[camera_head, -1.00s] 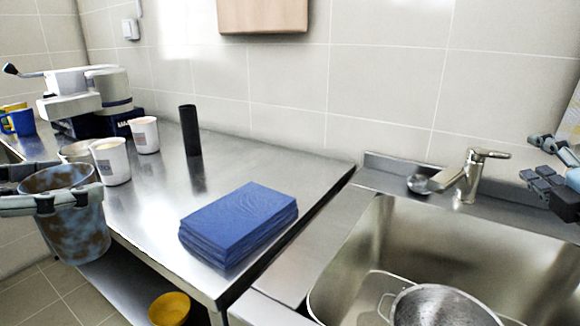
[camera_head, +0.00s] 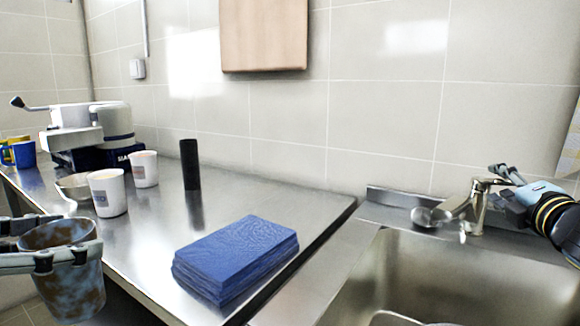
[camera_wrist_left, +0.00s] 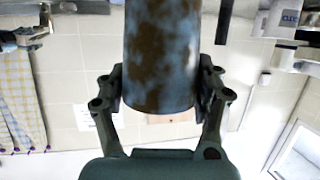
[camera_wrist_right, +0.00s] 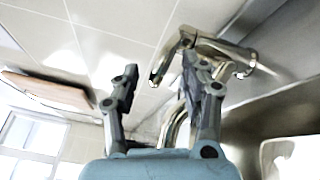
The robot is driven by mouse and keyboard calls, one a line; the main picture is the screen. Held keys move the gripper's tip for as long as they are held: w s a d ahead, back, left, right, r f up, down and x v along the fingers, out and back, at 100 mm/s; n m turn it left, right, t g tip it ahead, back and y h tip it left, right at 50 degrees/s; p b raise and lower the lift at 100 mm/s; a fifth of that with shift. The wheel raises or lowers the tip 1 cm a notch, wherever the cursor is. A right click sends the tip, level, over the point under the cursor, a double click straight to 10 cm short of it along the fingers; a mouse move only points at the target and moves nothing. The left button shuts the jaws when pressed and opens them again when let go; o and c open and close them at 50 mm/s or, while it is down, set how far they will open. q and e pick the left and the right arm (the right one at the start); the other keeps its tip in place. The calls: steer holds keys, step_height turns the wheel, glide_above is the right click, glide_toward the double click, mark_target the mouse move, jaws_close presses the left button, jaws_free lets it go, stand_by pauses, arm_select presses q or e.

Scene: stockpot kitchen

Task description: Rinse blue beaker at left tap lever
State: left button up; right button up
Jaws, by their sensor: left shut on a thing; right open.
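The blue beaker (camera_head: 75,285) with brown stains is upright in my left gripper (camera_head: 62,243), off the front left edge of the steel counter. The left wrist view shows the beaker (camera_wrist_left: 162,60) between both fingers of the left gripper (camera_wrist_left: 162,85). The chrome tap (camera_head: 470,208) stands behind the sink at the right. My right gripper (camera_head: 502,186) is open beside the top of the tap, at its lever. The right wrist view shows the tap (camera_wrist_right: 225,52) just past the fingers of the right gripper (camera_wrist_right: 160,85); contact with the lever is unclear.
A stack of blue cloths (camera_head: 235,258) lies on the counter. Two white cups (camera_head: 108,193), a black cylinder (camera_head: 190,165), a bowl and a slicer (camera_head: 90,135) stand behind. The sink basin (camera_head: 420,270) is at the lower right.

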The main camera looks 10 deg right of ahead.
steer(key=shift+w, duration=0.3)
jaws_close()
stand_by(0.4)
